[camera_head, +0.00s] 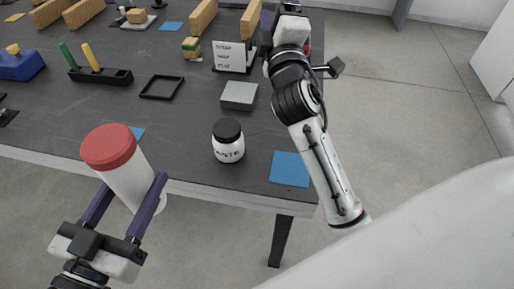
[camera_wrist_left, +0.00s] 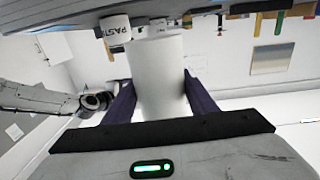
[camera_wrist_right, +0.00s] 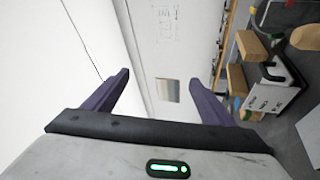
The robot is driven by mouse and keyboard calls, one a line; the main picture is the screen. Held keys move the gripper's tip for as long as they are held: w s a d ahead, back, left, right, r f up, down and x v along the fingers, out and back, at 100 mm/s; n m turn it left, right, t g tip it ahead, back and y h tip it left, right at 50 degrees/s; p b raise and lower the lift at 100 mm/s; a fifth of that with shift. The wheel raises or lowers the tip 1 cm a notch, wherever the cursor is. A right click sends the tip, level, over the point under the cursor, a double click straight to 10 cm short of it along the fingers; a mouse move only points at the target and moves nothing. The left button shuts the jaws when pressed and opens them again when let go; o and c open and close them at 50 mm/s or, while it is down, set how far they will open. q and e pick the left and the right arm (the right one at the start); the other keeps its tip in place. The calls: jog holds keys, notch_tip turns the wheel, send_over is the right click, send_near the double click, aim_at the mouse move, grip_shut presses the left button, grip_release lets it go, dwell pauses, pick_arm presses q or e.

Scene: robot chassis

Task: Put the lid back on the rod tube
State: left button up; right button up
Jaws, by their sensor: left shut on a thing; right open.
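The rod tube (camera_head: 132,184) is a white cylinder with a red lid (camera_head: 109,147) seated on its upper end. My left gripper (camera_head: 128,197) is shut around the tube's body and holds it, somewhat tilted in the picture, in front of the table's near edge. In the left wrist view, the white tube (camera_wrist_left: 160,80) stands between the two purple fingers; the lid does not show there. My right gripper (camera_wrist_right: 163,85) is open and empty in the right wrist view. In the head view it is over the table's far right part, partly hidden by its arm.
On the dark table (camera_head: 187,110) are a white jar with a black lid (camera_head: 228,141), a grey block (camera_head: 239,95), a black square frame (camera_head: 161,87), a peg holder (camera_head: 100,75), a sign (camera_head: 230,57) and a blue mat (camera_head: 290,169). Wooden blocks stand at the back.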

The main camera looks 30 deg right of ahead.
pick_arm(q)
jog(key=shift+r, duration=0.1)
pick_arm(e)
jog(key=s+d+f+m+g+h, duration=0.5)
jog(key=s+d+f+g, duration=0.6)
jog(key=s+d+f, duration=0.7)
jog(key=s+d+f+m+g, duration=0.1)
jog(key=s+d+f+g, duration=0.15)
jog(key=s, duration=0.55)
jog(key=s+d+f+m+g, duration=0.1)
jog(key=s+d+f+g, duration=0.2)
jog(key=s, duration=0.6)
jog(key=s+d+f+m+g, duration=0.1)
jog(key=s+d+g, duration=0.25)
jog(key=s, duration=0.45)
jog(key=w+a+f+t+y, duration=0.35)
jog(key=w+a+f, duration=0.25)
jog(key=a+f, duration=0.3)
jog(key=w+a+f+t+y, duration=0.2)
jog(key=w+a+f+y, duration=0.2)
jog(key=w+a+f, duration=0.3)
jog(key=a+f+m+t+y, duration=0.1)
jog(key=a+f+y, duration=0.2)
jog(key=a, duration=0.9)
jog(key=w+a+f+m+t+y, duration=0.1)
jog(key=a+f+t+y, duration=0.1)
jog(key=a, duration=1.1)
jog(key=shift+w+a+f+y, duration=0.15)
jog(key=shift+f+y, duration=0.6)
jog(key=shift+y, duration=0.5)
